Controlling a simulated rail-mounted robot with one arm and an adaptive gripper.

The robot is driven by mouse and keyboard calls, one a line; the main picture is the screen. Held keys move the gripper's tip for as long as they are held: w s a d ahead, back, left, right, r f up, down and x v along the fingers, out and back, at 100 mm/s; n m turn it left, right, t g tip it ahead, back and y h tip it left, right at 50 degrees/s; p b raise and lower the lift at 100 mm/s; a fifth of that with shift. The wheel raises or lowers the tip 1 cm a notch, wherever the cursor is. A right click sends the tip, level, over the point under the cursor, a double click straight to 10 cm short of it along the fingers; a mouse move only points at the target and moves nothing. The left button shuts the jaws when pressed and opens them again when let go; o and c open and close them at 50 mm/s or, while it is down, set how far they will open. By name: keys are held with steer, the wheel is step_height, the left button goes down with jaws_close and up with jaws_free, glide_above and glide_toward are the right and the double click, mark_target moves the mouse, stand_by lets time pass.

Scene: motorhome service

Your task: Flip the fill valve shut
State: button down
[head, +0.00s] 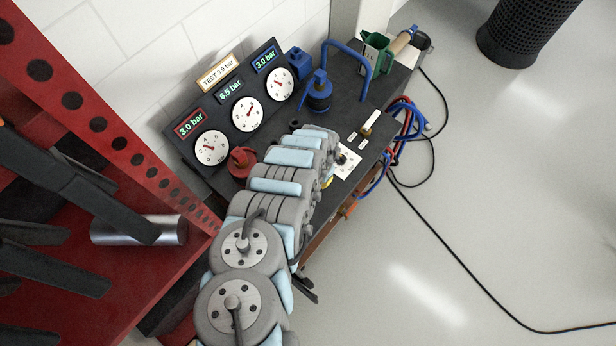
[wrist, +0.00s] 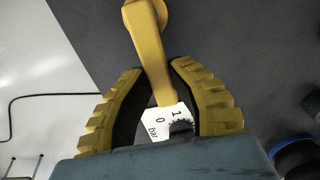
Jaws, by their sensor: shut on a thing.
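In the wrist view a yellow lever (wrist: 150,42), which looks like the fill valve's handle, runs from a round hub at the top down between my fingers. My gripper (wrist: 160,68) has its two yellow ridged fingers shut on the lever, one on each side. A white plate (wrist: 158,124) marked 0, 1 and bar shows beyond the lever's lower end. In the head view my arm hides the gripper and most of the valve. Only a small yellow bit shows beside the white plate with a dark knob (head: 346,161).
A dark bench (head: 333,129) carries a panel with three gauges (head: 248,113), reading 3.0, 6.5 and 3.0 bar. A red valve (head: 242,161), a blue valve (head: 319,92) and a green jug (head: 375,54) stand on it. Hoses (head: 408,118) hang off the right edge. A red rack (head: 95,130) stands left.

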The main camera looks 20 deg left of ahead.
stand_by(0.4)
steer(key=c, duration=0.9)
jaws_free()
steer(key=shift+d, duration=0.1)
steer(key=shift+r, duration=0.1)
steer(key=shift+r, duration=5.9)
